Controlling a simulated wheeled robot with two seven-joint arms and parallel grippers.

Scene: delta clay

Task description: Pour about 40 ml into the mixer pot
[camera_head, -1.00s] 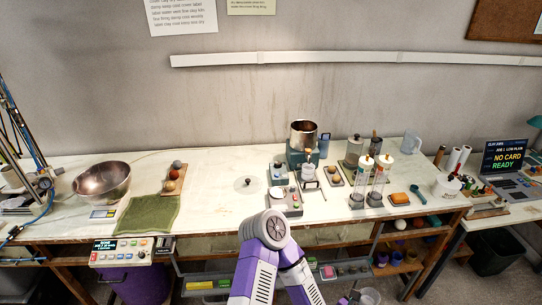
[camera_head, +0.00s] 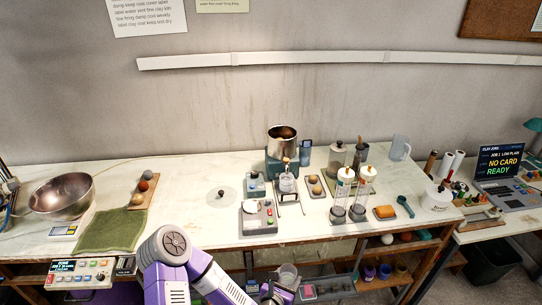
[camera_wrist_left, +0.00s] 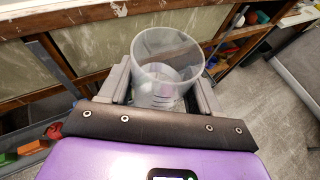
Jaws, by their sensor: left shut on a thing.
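The mixer pot (camera_head: 283,148) is a steel pot with brown inside, standing on a teal base (camera_head: 279,168) at the back middle of the bench. My left gripper (camera_wrist_left: 163,90) is shut on a clear beaker (camera_wrist_left: 167,62) with dark marks on its side. In the head view the beaker (camera_head: 288,271) is in front of the bench's front edge, nearer to me than the pot and below the bench top in the picture. Its mouth faces up. I cannot tell how much liquid is in it. My right gripper is not in view.
A small clear vessel (camera_head: 287,183) on a stand is in front of the pot. A grey scale-like box (camera_head: 258,217) is near the front edge. A steel bowl (camera_head: 62,195) and green cloth (camera_head: 112,231) are left.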

